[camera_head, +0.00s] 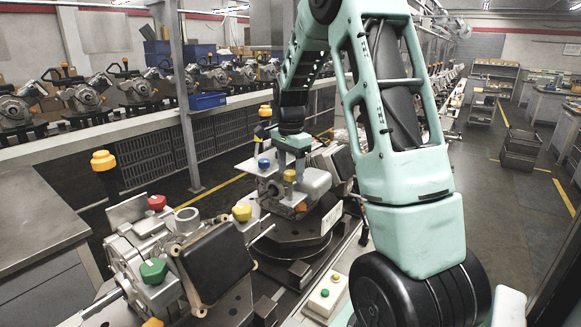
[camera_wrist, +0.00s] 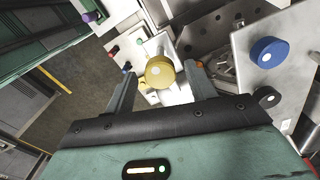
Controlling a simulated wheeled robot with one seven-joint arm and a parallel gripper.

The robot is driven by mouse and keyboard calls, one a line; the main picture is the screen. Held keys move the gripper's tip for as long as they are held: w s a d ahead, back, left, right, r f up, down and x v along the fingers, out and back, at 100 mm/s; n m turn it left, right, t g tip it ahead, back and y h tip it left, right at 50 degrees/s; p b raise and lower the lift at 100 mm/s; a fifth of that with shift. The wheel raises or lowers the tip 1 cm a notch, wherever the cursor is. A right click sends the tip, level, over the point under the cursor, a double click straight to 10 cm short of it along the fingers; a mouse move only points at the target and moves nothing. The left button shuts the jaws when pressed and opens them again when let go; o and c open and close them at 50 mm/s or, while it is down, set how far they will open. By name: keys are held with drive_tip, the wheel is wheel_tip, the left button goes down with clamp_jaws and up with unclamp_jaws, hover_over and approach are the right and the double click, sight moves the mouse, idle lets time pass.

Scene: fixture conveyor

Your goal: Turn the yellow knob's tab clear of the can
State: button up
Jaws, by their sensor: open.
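My gripper (camera_head: 291,160) is over the farther fixture in the head view. A yellow knob (camera_head: 289,175) is just below it. In the wrist view my gripper (camera_wrist: 158,82) is open, with one finger on each side of the yellow knob (camera_wrist: 158,71). I cannot tell whether either finger touches it. The knob's tab is not clearly visible. A pale metal rounded body (camera_head: 317,181), perhaps the can, is right beside the knob in the head view. Part of a bright body (camera_wrist: 178,94) shows below the knob in the wrist view.
A blue knob (camera_head: 263,163) is close by on a pale plate, also in the wrist view (camera_wrist: 267,53). The nearer fixture carries another yellow knob (camera_head: 242,212), a red knob (camera_head: 157,202) and a green knob (camera_head: 153,270). A button box (camera_head: 326,294) stands in front.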

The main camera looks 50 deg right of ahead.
drive_tip(key=c, duration=1)
drive_tip(key=shift+o, duration=0.2)
drive_tip(key=shift+n, duration=0.4)
drive_tip(key=n, duration=0.3)
drive_tip(key=shift+n, duration=0.3)
drive_tip(key=n, duration=0.4)
drive_tip(key=shift+n, duration=0.3)
drive_tip(key=n, duration=0.4)
drive_tip(key=shift+r+n+b, duration=0.1)
drive_tip(key=shift+n+b, duration=0.2)
drive_tip(key=shift+b, duration=0.05)
drive_tip(key=shift+w+n, duration=0.1)
drive_tip(key=shift+n, duration=2.1)
